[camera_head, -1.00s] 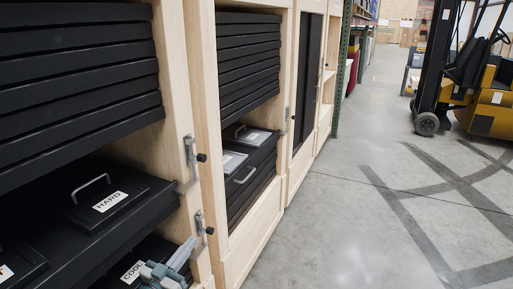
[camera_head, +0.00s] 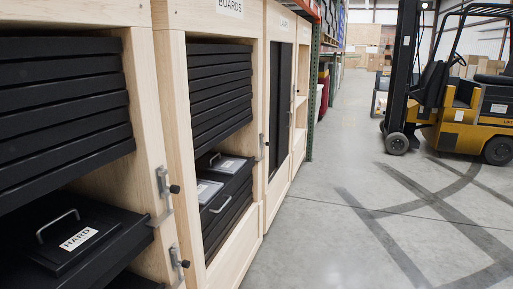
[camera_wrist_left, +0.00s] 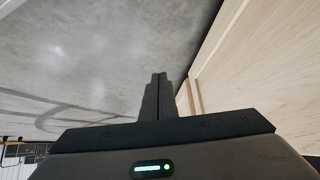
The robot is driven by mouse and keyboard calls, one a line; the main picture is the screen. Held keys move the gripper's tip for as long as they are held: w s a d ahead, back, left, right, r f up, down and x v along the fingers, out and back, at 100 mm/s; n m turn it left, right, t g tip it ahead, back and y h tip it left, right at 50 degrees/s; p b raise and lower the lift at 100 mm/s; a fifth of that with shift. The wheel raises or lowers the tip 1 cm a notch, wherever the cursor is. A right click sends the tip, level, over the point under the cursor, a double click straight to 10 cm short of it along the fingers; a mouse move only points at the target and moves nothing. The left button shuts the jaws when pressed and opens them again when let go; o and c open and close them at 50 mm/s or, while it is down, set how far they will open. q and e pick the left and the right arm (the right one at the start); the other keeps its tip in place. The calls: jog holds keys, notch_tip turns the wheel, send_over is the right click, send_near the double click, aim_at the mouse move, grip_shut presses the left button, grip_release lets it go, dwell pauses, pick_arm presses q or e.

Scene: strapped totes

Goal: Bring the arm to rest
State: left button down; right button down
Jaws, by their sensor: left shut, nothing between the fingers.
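My left gripper (camera_wrist_left: 158,97) shows in the left wrist view with its two dark fingers together and nothing between them. It is over bare concrete floor, with a pale wooden cabinet side to its right in that view; I cannot tell the exact gap. Neither gripper shows in the head view now. In the head view a black tote marked HARD (camera_head: 75,238), with a metal handle, sits on a shelf at lower left.
Wooden cabinets (camera_head: 172,110) with stacked black boards (camera_head: 65,100) line the left side. Metal latches with black knobs (camera_head: 174,189) stick out from their front posts. A yellow forklift (camera_head: 460,125) stands at the back right. The concrete floor (camera_head: 330,245) between is clear.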

pick_arm(q)
jog(key=s+d+f+g, duration=0.2)
jog(key=s+f, duration=0.3)
jog(key=s, duration=0.5)
jog(key=shift+s+d+f, duration=0.2)
jog(key=shift+d, duration=0.2)
